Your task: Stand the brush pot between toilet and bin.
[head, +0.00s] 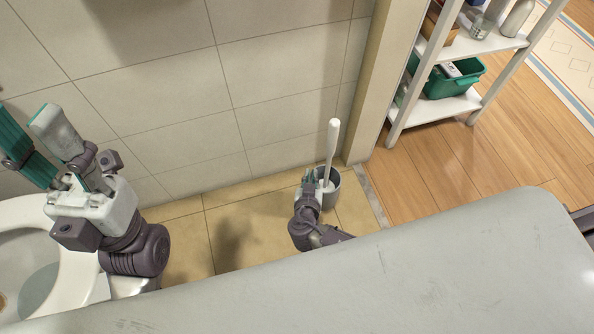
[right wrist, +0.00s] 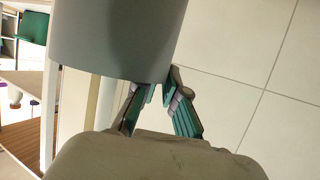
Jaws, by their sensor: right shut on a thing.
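The brush pot (head: 331,190) is a grey cylinder with a white brush standing in it, its long handle (head: 333,145) pointing up. My right gripper (head: 312,178) is shut on the pot at its left side in the head view. In the right wrist view the pot (right wrist: 115,38) fills the top, with the teal fingers (right wrist: 160,92) against its edge. I cannot tell whether the pot touches the floor. The white toilet (head: 82,268) is at the lower left, partly hidden by my left arm. My left gripper (head: 28,118) is open and empty above it. I see no bin.
A tiled wall (head: 180,90) runs behind, ending at a beige post (head: 384,80). Bare yellowish tile floor (head: 245,225) lies between toilet and pot. A white shelf (head: 452,108) with a green tub (head: 455,82) stands on the wooden floor (head: 450,160) at the right.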

